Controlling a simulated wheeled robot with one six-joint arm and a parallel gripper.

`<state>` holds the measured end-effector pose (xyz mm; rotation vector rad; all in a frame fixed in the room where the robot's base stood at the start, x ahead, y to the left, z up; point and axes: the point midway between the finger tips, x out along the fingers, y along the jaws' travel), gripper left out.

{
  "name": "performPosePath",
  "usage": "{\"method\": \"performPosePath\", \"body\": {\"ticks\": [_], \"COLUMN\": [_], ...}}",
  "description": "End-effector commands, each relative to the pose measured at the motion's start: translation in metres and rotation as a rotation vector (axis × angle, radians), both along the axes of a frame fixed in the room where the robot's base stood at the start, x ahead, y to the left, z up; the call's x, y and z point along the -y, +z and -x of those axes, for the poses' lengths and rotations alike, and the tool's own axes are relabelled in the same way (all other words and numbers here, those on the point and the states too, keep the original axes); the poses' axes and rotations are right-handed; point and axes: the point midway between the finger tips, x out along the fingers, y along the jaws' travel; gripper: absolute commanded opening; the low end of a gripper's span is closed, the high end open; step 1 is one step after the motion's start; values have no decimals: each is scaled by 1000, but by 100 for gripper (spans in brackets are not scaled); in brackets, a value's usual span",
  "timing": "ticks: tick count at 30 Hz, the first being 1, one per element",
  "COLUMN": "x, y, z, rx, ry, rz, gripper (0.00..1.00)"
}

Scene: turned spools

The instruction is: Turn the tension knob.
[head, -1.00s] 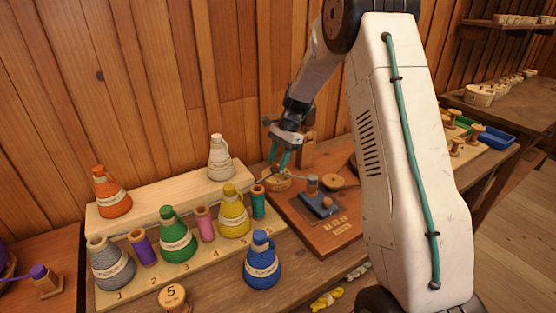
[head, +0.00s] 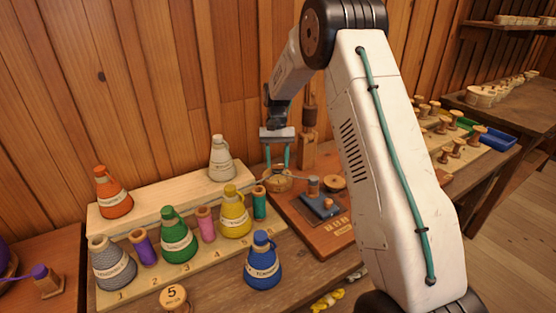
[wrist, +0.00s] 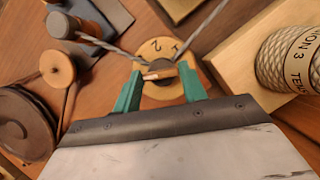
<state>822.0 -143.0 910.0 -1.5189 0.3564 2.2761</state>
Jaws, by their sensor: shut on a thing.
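The tension knob (head: 277,184) sits at the back left of a reddish-brown wooden board (head: 310,236). In the wrist view, its round light-wood dial (wrist: 149,48) carries dark numerals and has a dark grip at its middle. My gripper (head: 278,167) points down onto the knob. Its two green fingers (wrist: 161,69) stand on either side of the dark grip and are shut on it. The fingers and grip hide part of the dial's near side.
Several cone spools, one blue (head: 263,262), stand left of the board on a numbered rack (head: 104,299) and around it. A blue block (head: 320,207) and a wooden disc (head: 334,182) lie right of the knob. A wooden post (head: 307,150) stands behind.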

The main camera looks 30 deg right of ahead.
Motion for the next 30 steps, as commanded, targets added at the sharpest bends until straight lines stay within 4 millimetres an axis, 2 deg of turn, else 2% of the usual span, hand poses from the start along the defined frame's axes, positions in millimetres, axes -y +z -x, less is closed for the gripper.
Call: {"method": "performPosePath", "body": {"ticks": [12,30], "x": [0,0], "y": [1,1], "z": [-2,-2], "rx": [4,5], "ry": [212,249], "rz": [3,3], "gripper": [19,19]}}
